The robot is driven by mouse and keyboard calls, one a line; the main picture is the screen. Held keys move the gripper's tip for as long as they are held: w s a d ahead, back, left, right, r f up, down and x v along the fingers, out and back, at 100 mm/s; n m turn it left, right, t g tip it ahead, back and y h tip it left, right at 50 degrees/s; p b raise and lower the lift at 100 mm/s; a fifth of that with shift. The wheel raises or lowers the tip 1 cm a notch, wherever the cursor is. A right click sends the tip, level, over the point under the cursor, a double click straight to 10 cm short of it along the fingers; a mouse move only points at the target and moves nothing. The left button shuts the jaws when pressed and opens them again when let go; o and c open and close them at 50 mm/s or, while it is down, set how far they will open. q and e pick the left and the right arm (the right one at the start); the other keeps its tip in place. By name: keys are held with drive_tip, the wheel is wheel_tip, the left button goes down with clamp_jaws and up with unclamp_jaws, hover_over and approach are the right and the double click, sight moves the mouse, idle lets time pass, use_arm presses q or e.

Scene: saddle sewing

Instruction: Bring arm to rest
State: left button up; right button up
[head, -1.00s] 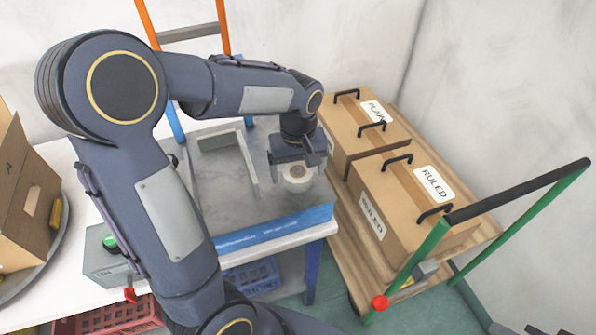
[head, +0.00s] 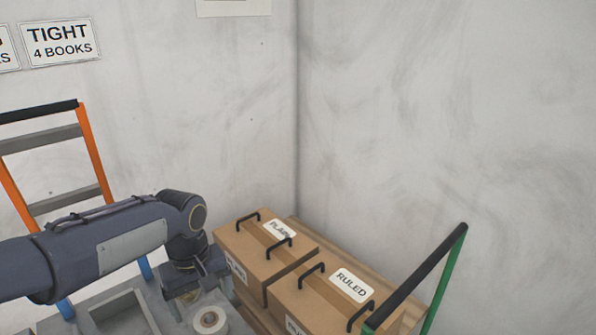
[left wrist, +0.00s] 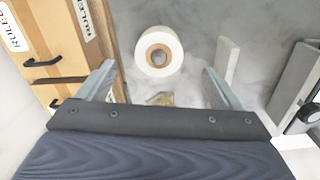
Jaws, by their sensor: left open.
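My left arm comes in from the left in the head view, bent down at the wrist. My left gripper (head: 197,287) points down over the grey work surface. It also shows in the left wrist view (left wrist: 160,80), with its two fingers wide apart and nothing held between them. A white roll (head: 210,321) with a brown core stands on the surface beside the gripper. In the left wrist view the roll (left wrist: 158,52) lies beyond the fingertips, apart from both. My right gripper is in neither view.
Cardboard boxes marked PLAIN (head: 262,252) and RULED (head: 325,297) with black handles stand right of the gripper. A green rail with a black bar (head: 420,275) rises at lower right. An orange ladder-like frame (head: 90,150) stands at left. A grey tray-like frame (head: 122,312) lies near the gripper.

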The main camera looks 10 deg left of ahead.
use_arm(q)
drive_tip(key=s+d+m+t+h, duration=0.1)
drive_tip(key=s+d+m+t, duration=0.1)
drive_tip(key=s, duration=0.6)
drive_tip(key=s+d+m+t+h, duration=0.2)
drive_tip(key=s+m+t, duration=0.1)
drive_tip(key=s, duration=0.5)
drive_tip(key=shift+s+f+m+h, duration=0.25)
drive_tip(key=shift+f+m+h, duration=0.1)
drive_tip(key=shift+m, duration=0.45)
